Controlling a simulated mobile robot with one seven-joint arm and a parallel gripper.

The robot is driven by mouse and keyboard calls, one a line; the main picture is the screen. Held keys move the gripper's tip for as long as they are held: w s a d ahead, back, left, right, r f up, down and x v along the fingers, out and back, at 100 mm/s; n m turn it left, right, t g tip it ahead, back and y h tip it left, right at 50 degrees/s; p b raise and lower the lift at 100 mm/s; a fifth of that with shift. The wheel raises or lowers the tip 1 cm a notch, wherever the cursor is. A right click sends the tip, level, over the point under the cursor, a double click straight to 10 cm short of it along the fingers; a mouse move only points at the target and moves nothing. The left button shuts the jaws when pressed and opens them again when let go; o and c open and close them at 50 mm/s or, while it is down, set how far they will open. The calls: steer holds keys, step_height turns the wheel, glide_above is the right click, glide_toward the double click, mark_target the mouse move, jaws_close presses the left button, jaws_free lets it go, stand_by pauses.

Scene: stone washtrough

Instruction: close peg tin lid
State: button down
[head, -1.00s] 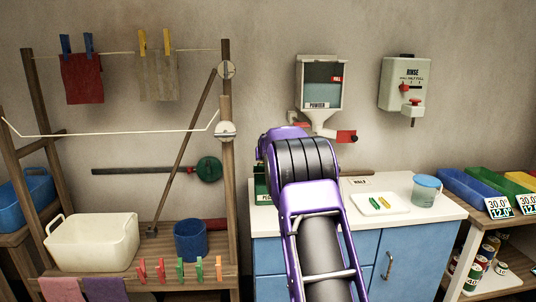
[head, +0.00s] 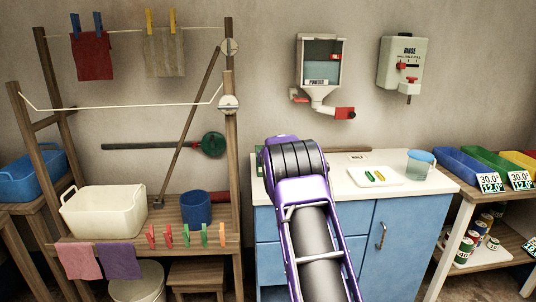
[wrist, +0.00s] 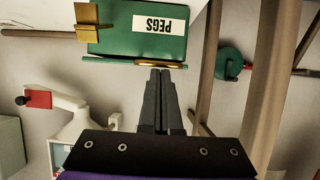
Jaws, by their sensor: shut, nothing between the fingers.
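The green peg tin (wrist: 112,36) shows upside down in the wrist view, with a white PEGS label and a brass-coloured fitting (wrist: 88,22) on it. A thin green edge with a brass-coloured strip (wrist: 148,64) runs along its lower side in that picture; I cannot tell whether this is the lid or how far the lid stands open. In the head view only a sliver of the tin (head: 259,161) shows beside my arm. My gripper (wrist: 160,72) is shut and empty, its fingertips close to the strip; contact is unclear. The head view hides the fingertips behind my arm.
A white counter (head: 425,186) over blue cupboards carries a tray (head: 352,177) with pegs and a blue-lidded jar (head: 420,163). A powder dispenser (head: 320,70) hangs above. A wooden rack (head: 232,150) with a cream tub (head: 105,213) stands left.

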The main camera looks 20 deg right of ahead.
steer(key=shift+s+f+t+h+b, duration=0.2)
steer(key=shift+f+t, duration=0.25)
steer(key=shift+f, duration=0.55)
steer(key=shift+s+f+t+h+b, duration=0.15)
steer(key=shift+f+t, duration=0.3)
steer(key=shift+f, duration=0.5)
steer(key=shift+w+f, duration=0.15)
steer(key=shift+f, duration=0.1)
steer(key=shift+r, duration=0.15)
